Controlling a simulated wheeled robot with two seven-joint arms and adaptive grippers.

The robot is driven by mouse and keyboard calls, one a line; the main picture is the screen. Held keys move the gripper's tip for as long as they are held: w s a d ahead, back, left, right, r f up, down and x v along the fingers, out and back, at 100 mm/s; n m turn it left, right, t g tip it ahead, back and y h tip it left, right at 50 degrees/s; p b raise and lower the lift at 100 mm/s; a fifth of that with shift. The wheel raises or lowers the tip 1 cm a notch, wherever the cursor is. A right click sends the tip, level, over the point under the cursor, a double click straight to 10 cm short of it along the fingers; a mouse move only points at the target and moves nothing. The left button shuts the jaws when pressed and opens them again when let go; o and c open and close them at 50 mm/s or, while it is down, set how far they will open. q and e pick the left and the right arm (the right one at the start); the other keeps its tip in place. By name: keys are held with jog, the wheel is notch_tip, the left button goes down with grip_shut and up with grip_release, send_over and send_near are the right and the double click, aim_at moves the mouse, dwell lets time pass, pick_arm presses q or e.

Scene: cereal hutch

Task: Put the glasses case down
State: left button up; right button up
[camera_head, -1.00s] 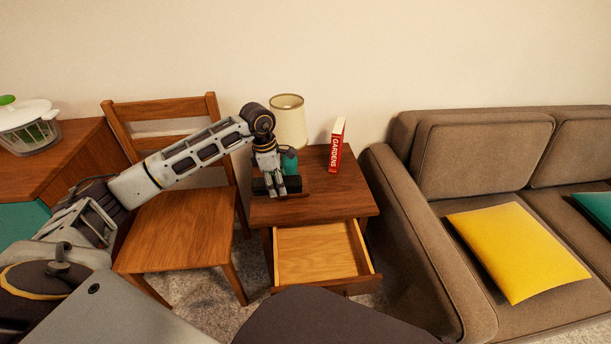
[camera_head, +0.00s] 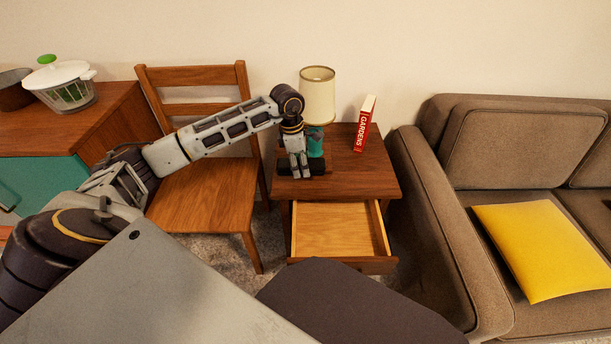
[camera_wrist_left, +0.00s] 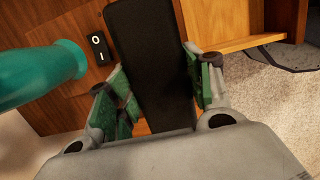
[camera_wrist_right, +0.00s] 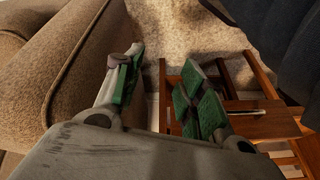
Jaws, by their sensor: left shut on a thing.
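The black glasses case (camera_head: 317,167) is between the fingers of my left gripper (camera_head: 298,172), over the left part of the wooden side table (camera_head: 365,178). In the left wrist view the case (camera_wrist_left: 150,50) is a long dark bar between the green-padded fingers (camera_wrist_left: 158,95), which are shut on it. The side table's brown top lies beneath it. I cannot tell whether the case touches the tabletop. My right gripper (camera_wrist_right: 160,88) shows only in the right wrist view, with its fingers apart and empty.
A lamp with a teal base (camera_head: 315,142) stands just behind my left gripper; a black switch (camera_wrist_left: 99,48) is near it. A red book (camera_head: 364,125) stands at the back. The table's drawer (camera_head: 340,232) is open and empty. A chair (camera_head: 205,195) and sofa (camera_head: 440,220) flank the table.

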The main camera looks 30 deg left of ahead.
aim_at(303, 185)
pick_arm(q)
jog(key=shift+f+b, duration=0.3)
jog(key=shift+f, duration=1.2)
pick_arm(e)
jog(key=shift+x, duration=1.05)
pick_arm(q)
jog(key=shift+f, duration=0.1)
pick_arm(e)
jog(key=shift+s+a, duration=0.1)
jog(key=shift+s, duration=0.05)
pick_arm(q)
notch_tip(303, 185, down, 3)
jog(key=shift+f+b, duration=0.15)
jog(key=shift+b, duration=0.35)
jog(key=shift+f, duration=0.25)
jog(key=o, duration=0.8)
jog(key=shift+c, duration=0.2)
pick_arm(e)
jog(key=f, duration=0.2)
jog(key=shift+w+a+f+t+y, duration=0.2)
jog(key=shift+a+f+t+y, duration=0.15)
jog(key=shift+a+t+y, duration=0.05)
